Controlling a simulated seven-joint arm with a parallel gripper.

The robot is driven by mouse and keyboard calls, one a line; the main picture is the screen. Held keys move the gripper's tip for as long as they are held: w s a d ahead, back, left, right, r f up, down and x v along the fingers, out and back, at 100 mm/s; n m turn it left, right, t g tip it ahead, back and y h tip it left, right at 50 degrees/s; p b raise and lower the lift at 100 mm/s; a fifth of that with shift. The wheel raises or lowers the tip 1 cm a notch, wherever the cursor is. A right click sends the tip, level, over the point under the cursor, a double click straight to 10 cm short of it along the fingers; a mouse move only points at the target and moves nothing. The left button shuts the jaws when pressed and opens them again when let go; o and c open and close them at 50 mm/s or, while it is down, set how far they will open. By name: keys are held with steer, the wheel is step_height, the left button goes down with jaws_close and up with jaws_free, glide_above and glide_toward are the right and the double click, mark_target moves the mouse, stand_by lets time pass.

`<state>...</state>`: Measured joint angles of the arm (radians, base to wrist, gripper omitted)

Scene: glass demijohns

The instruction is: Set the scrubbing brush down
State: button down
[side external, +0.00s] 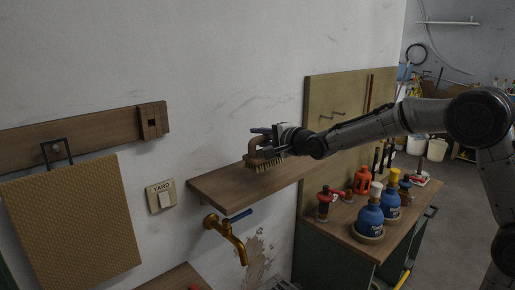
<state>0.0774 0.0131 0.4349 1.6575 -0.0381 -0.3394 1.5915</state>
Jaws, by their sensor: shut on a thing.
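The scrubbing brush (262,161) has a brown wooden body with pale bristles facing down. My gripper (266,146) is shut on it, reaching in from the right. The brush is at the wooden wall shelf (229,187), over its back middle part. The bristles are at or just above the shelf top; I cannot tell whether they touch it. The gripper's fingers are small in view and partly cover the brush.
A brass tap (232,239) with a blue lever is below the shelf. A switch marked YARD (160,197) is on the wall at left. Blue bottles (370,217) and clamps stand on the bench (345,240) at right. The shelf's left end is clear.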

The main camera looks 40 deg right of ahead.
steer(key=s+r, duration=0.2)
steer(key=r, duration=0.1)
steer(key=s+r, duration=0.3)
steer(key=shift+s+a, duration=0.2)
steer(key=d+r+v, duration=0.1)
steer(key=r+v, duration=0.1)
steer(key=v, duration=0.6)
steer(key=w+d, duration=0.2)
steer(key=d, duration=0.9)
steer(key=shift+w+d+f, duration=0.85)
steer(key=shift+w+f, duration=1.35)
steer(key=shift+w, duration=0.05)
steer(key=shift+w+d+f, duration=0.85)
steer(key=shift+w+f, duration=1.35)
steer(key=shift+w, duration=0.05)
steer(key=shift+w+d+f, duration=0.85)
steer(key=shift+w+f, duration=1.35)
steer(key=shift+f, duration=0.1)
